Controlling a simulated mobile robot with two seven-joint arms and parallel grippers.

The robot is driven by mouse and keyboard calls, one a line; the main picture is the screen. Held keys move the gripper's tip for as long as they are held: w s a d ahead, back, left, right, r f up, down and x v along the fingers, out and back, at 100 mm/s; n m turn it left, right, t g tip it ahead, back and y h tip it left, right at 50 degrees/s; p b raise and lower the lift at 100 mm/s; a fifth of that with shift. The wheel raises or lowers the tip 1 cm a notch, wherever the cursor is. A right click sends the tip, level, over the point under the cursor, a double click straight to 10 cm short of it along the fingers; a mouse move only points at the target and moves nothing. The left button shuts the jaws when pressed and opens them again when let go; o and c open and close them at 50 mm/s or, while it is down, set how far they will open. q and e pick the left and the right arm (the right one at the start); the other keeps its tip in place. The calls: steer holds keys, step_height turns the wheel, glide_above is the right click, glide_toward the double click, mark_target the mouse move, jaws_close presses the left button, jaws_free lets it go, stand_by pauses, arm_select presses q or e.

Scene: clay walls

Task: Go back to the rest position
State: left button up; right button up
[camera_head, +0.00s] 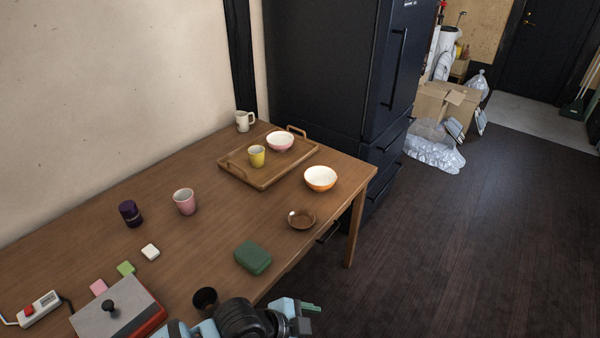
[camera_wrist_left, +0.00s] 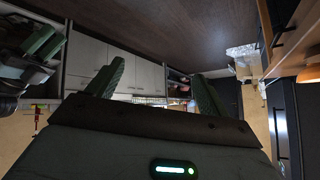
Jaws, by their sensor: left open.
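My left gripper (camera_head: 308,307) shows at the bottom of the head view, past the table's near edge, with a green finger pointing right. In the left wrist view its two green fingers (camera_wrist_left: 158,82) stand wide apart with nothing between them. That view appears upside down. Another gripper with green fingers, my right one (camera_wrist_left: 42,42), shows at its upper left; its opening is unclear. The right arm is not visible in the head view.
The wooden table (camera_head: 331,213) holds a tray (camera_head: 240,179), an orange bowl (camera_head: 320,178), a brown bowl (camera_head: 301,219), a green box (camera_head: 253,257) and a dark cup (camera_head: 205,300) close to my left arm. Open floor (camera_head: 450,260) lies right of the table.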

arm_select(q)
steer(key=s+a+f+n+t+y, duration=0.2)
steer(key=s+a+f+n, duration=0.1)
steer(key=s+a+n, duration=0.2)
steer(key=s+a+f+n+t+y, duration=0.2)
steer(key=s+a+f+n, duration=0.2)
steer(key=s+a, duration=0.3)
steer(key=s+a+f+n+t+y+p, duration=0.1)
steer(key=s+a+f+n, duration=0.3)
steer(key=a, duration=0.7)
steer(key=s+n+t+y, duration=0.1)
steer(key=s+n, duration=0.1)
steer(key=s, duration=0.1)
steer(key=shift+y, duration=0.4)
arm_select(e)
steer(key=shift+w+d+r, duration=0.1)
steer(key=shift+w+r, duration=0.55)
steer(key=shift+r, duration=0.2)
arm_select(q)
steer(key=shift+a, duration=0.1)
